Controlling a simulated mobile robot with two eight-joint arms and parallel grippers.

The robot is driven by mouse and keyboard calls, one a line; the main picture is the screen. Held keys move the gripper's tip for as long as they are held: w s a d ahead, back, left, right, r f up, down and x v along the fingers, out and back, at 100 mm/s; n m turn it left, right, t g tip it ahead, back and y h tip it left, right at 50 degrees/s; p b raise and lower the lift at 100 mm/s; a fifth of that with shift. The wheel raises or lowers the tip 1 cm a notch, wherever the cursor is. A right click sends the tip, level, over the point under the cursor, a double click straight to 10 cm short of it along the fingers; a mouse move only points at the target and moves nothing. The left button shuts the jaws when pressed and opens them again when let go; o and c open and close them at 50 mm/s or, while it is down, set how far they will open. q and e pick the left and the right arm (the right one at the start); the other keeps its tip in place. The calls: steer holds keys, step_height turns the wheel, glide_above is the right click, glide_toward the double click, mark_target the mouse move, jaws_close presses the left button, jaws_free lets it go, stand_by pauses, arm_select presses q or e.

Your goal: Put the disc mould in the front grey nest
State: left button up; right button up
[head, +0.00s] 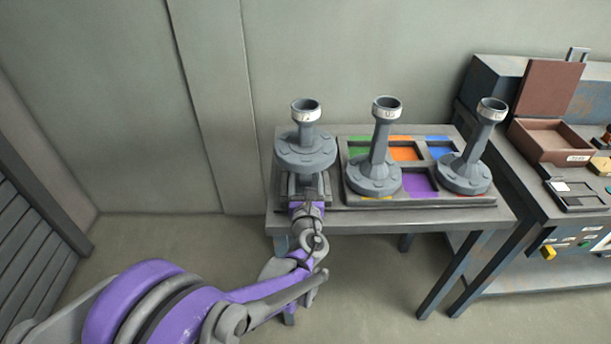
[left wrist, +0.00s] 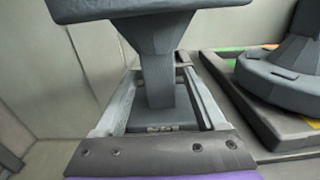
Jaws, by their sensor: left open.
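Three grey moulds with round disc-like bodies and tall flared necks are in the head view. The left mould (head: 305,152) is raised at the table's left end, the middle mould (head: 378,165) and right mould (head: 470,170) stand on the tray. I cannot tell which is the disc mould by its label. My left gripper (head: 305,190) is low under the left mould; in the left wrist view its open fingers (left wrist: 160,112) lie either side of a grey stem (left wrist: 157,75) below a broad grey body, with gaps visible. No front grey nest can be made out. My right gripper is not in view.
The tray (head: 420,201) has coloured nests: green, orange and blue behind, and an empty purple nest (head: 417,182) in front, between two moulds. A side bench (head: 510,165) at right holds a brown open box (head: 550,145). Walls are close behind the table (head: 400,218).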

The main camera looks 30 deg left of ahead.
arm_select(q)
steer(key=v, duration=1.1)
steer(key=s+a+f+n+g, duration=0.1)
steer(key=s+n, duration=0.1)
steer(key=n, duration=0.1)
steer(key=s+a+f+n+g, duration=0.1)
steer(key=n, duration=0.2)
steer(key=s+a+f+n+g, duration=0.1)
steer(key=s+n+g, duration=0.1)
steer(key=n, duration=0.1)
steer(key=shift+s+n, duration=0.3)
steer(key=shift+n, duration=0.1)
steer(key=s+d+f+n+g+h, duration=0.3)
steer(key=s+d+n, duration=0.3)
steer(key=n, duration=0.4)
steer(key=s+d+f+n+g+h, duration=0.3)
steer(key=s+d+f+n+h, duration=0.1)
steer(key=s+n, duration=0.5)
steer(key=d+h, duration=0.1)
steer(key=h, duration=0.1)
steer(key=shift+d+f+n+g+h, duration=0.3)
steer(key=shift+d+n, duration=0.1)
